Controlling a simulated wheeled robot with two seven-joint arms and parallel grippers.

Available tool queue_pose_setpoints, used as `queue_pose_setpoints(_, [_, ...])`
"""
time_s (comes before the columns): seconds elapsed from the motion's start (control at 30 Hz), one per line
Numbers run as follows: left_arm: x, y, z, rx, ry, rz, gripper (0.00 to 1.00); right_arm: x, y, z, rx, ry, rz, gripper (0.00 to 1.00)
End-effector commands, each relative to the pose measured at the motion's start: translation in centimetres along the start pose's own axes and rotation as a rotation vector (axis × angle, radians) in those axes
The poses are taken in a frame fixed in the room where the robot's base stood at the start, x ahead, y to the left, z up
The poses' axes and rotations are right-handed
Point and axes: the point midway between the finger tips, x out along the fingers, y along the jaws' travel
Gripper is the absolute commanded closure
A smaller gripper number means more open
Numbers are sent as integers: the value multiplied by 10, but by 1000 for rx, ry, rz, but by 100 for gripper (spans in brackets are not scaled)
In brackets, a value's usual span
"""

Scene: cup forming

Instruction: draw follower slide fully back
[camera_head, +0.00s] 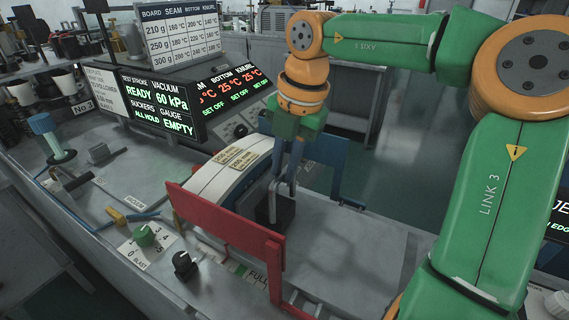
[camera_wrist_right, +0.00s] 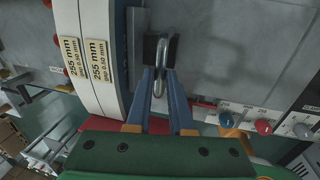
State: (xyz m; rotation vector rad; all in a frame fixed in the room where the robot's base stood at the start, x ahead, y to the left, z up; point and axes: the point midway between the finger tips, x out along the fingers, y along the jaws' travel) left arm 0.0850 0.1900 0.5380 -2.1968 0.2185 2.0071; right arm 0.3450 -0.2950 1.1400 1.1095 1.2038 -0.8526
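A metal loop handle (camera_head: 282,186) rises from a black block (camera_head: 276,210) beside the curved white former, on what looks like the follower slide. It also shows in the wrist view, where the loop (camera_wrist_right: 161,62) stands in front of the black block (camera_wrist_right: 150,46). My right gripper (camera_head: 287,158) comes down from above onto the handle. In the wrist view its two blue fingers (camera_wrist_right: 160,84) are close together with the loop between them, and it looks shut on it. My left gripper is not in view.
The white former (camera_head: 228,172) carries yellow 255 mm labels. A red guard bar (camera_head: 225,225) stands in front and a blue guard (camera_head: 350,165) behind. The grey bench (camera_head: 350,250) right of the block is clear.

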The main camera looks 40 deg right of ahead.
Motion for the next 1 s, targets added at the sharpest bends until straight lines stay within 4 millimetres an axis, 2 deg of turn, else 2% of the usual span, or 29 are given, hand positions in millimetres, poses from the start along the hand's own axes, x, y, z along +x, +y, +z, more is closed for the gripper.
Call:
queue_pose_setpoints(0.07, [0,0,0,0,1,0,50,0,0,0,0,0,0,100])
queue_pose_setpoints(1.0, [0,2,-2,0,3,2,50,0,0,0,0,0,1,100])
